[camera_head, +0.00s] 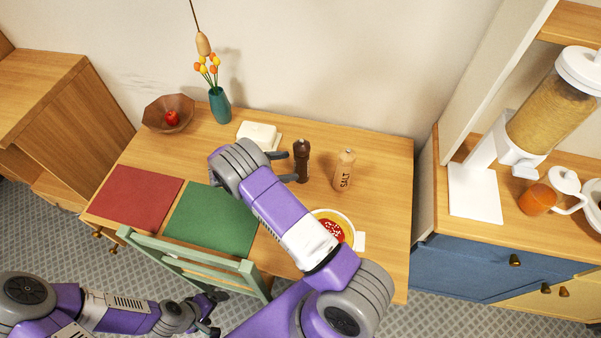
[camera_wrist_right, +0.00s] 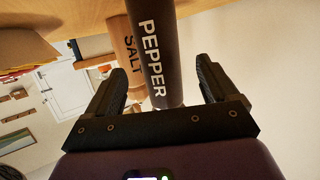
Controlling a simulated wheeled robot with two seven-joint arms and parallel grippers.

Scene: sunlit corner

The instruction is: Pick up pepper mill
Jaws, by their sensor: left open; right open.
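The dark brown pepper mill (camera_head: 301,161) stands upright on the wooden table (camera_head: 384,165). In the right wrist view the pepper mill (camera_wrist_right: 158,50), lettered PEPPER, lies between the two open fingers of my right gripper (camera_wrist_right: 158,95). Gaps show on both sides of it. In the head view my right gripper (camera_head: 281,168) is just left of the mill, partly hidden by its own wrist. The light wooden salt mill (camera_head: 344,172) stands to the right; it also shows behind the pepper mill in the right wrist view (camera_wrist_right: 125,50). My left gripper (camera_head: 213,311) is low, off the table, beside the green chair.
A white butter dish (camera_head: 258,135) stands behind my right wrist. A bowl with red and yellow food (camera_head: 346,225) is near my right forearm. A teal vase (camera_head: 220,105) and a brown bowl (camera_head: 157,119) with an apple are at the back left. The green chair (camera_head: 190,257) stands in front.

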